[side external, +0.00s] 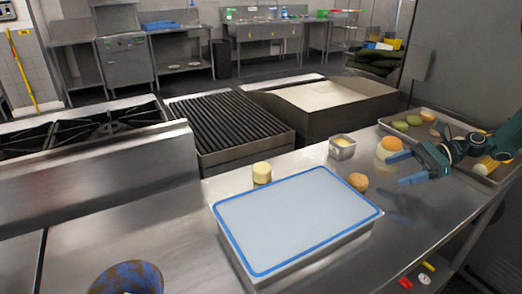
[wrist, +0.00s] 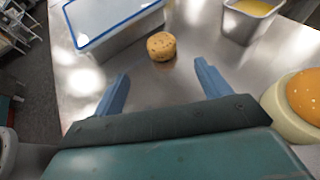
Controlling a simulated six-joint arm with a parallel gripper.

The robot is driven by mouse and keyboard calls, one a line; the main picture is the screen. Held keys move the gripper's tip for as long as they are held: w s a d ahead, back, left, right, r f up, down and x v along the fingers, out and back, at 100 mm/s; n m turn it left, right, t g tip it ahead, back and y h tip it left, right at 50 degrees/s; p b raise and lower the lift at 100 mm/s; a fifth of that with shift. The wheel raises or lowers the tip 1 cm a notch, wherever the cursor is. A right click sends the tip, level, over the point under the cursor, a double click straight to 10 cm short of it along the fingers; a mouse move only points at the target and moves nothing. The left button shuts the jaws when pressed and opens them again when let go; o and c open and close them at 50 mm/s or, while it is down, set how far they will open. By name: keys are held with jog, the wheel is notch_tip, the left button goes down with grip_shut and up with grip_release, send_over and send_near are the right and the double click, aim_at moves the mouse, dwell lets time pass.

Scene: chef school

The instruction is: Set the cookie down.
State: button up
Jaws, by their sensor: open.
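The cookie (side external: 357,182), round and tan with dark specks, rests on the steel counter (side external: 165,228) near the right side of a blue-rimmed, pale-lidded container (side external: 295,220). The cookie also shows in the wrist view (wrist: 161,46), beside the container's corner (wrist: 118,38). My gripper (side external: 405,169) is open and empty, to the right of the cookie in the side view. In the wrist view, the gripper (wrist: 162,74) has its two blue fingers spread, with the cookie beyond the fingertips, roughly centred between them and apart from both.
A small metal tub of yellow stuff (side external: 342,148) stands behind the cookie. An orange-brown bun on a pale round base (wrist: 301,97) sits close to my right finger. A tray (side external: 480,172) with several foods lies at right. A pale yellow cylinder (side external: 262,173) stands behind the container.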

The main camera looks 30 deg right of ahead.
aim_at(366, 178)
jog(key=shift+x, duration=2.6)
jog(key=shift+x, duration=2.6)
jog(key=shift+w+d, duration=0.1)
jog(key=c, duration=1.2)
jog(key=shift+o, duration=0.2)
jog(key=shift+r, duration=0.1)
notch_tip(366, 178, up, 20)
